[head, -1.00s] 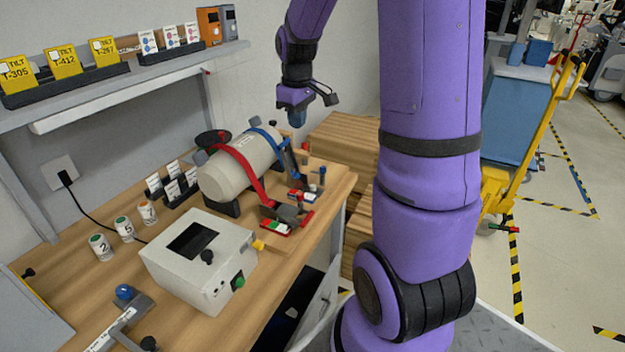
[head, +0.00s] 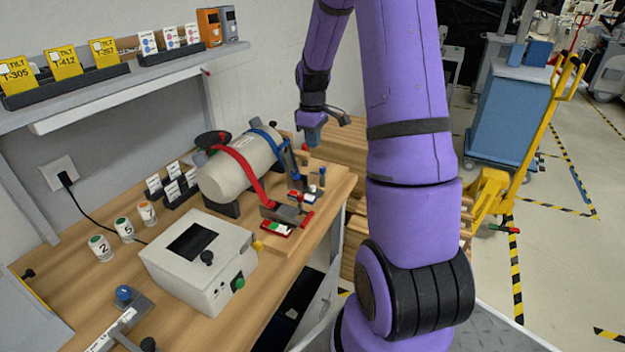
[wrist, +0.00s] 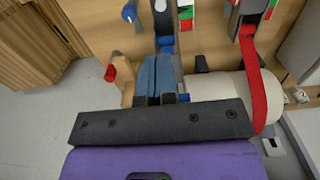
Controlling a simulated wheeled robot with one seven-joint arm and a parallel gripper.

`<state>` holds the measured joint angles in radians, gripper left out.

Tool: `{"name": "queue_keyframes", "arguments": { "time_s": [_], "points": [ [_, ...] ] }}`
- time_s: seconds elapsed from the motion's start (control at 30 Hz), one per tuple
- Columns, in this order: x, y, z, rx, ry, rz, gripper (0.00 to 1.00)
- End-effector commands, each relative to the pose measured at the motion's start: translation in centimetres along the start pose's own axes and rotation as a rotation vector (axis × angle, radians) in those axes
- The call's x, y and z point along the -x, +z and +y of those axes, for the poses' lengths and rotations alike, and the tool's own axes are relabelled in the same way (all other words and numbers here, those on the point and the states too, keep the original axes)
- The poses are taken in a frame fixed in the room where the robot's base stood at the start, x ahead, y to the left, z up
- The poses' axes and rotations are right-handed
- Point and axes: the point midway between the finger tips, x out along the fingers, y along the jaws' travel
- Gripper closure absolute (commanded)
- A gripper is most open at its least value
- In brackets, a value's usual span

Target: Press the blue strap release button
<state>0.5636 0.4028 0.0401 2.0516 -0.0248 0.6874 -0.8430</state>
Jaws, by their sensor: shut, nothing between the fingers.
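A pale cylinder (head: 225,178) lies on a wooden board, with a blue strap (head: 268,137) and a red strap (head: 245,170) over it. The blue strap runs down to a buckle area with small red, white and green marks. A blue-topped knob (wrist: 129,13) stands beside it at the top of the wrist view; it also appears small in the head view (head: 322,171). My gripper (head: 312,143) hangs above the board's far end. In the wrist view its blue fingers (wrist: 158,62) are together and empty, apart from the knob, and hide part of the blue strap.
A red-tipped post (wrist: 110,73) stands left of my fingers. A grey box (head: 198,262) with a dark screen sits at the bench front. Stacked wooden planks (head: 345,150) stand behind the bench. A shelf (head: 130,80) runs above the bench's left side.

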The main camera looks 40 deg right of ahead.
Motion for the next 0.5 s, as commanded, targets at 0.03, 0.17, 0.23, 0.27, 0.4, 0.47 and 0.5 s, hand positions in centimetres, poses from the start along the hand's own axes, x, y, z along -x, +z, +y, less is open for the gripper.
{"name": "queue_keyframes", "arguments": {
  "time_s": [0.03,0.17,0.23,0.27,0.4,0.47,0.5],
  "points": [
    [-0.1,0.0,0.0,0.0,0.0,0.0,1.0],
    [-0.8,0.0,-0.1,0.0,-0.002,-0.002,1.0],
    [-1.7,0.0,-0.1,0.0,-0.002,-0.002,1.0],
    [-2.1,0.0,-0.1,0.0,-0.003,-0.003,1.0],
    [-4.7,0.0,-0.1,0.001,-0.004,-0.003,1.0],
    [-5.8,0.0,-0.1,0.001,-0.004,-0.003,1.0],
    [-6.5,0.0,-0.1,0.001,-0.003,-0.003,1.0]
  ]
}}
